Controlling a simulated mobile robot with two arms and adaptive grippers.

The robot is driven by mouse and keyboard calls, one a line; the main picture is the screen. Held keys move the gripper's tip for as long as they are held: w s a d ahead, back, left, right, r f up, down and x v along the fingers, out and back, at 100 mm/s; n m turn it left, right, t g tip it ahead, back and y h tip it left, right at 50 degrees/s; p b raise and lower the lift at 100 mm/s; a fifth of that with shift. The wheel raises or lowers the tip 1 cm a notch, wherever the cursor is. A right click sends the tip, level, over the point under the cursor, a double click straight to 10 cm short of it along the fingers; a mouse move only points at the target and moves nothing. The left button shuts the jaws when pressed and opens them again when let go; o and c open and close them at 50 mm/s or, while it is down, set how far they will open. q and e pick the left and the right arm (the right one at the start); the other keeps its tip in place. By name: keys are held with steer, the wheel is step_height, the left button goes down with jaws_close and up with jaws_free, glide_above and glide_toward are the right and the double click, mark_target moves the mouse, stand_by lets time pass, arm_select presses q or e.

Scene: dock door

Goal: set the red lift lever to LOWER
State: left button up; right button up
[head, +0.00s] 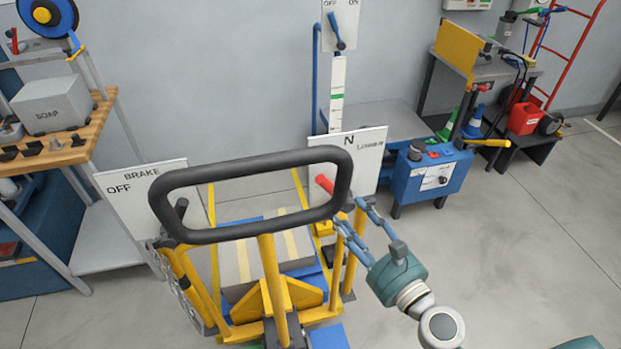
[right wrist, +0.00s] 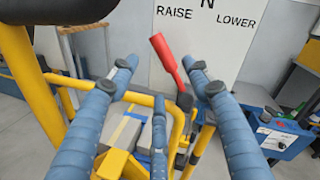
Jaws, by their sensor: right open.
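The red lift lever (head: 324,185) stands in front of a white label board (head: 362,143), just behind the black handle loop. In the right wrist view the lever (right wrist: 167,58) leans up and left from its dark pivot, towards RAISE; N is at the top middle and LOWER at the right. My right gripper (head: 350,208) is open, to the right of and below the lever in the head view. In the right wrist view its blue fingers (right wrist: 161,72) are spread, with the red grip beyond and between their tips; no contact is clear. My left gripper is out of view.
The black handle loop (head: 250,158) of the yellow cart rises close left of my right gripper. A BRAKE board (head: 127,190) with a dark lever is at left. A blue control box (head: 436,176) stands behind at right.

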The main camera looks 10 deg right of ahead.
mark_target(328, 190)
steer(key=p+x, duration=0.1)
steer(key=x, duration=0.3)
steer(key=p+x, duration=0.1)
steer(key=x, duration=0.4)
steer(key=shift+r, duration=0.2)
steer(key=shift+p+x, duration=0.3)
steer(key=shift+x, duration=0.5)
steer(key=shift+f, duration=0.1)
steer(key=shift+c, duration=0.5)
jaws_close()
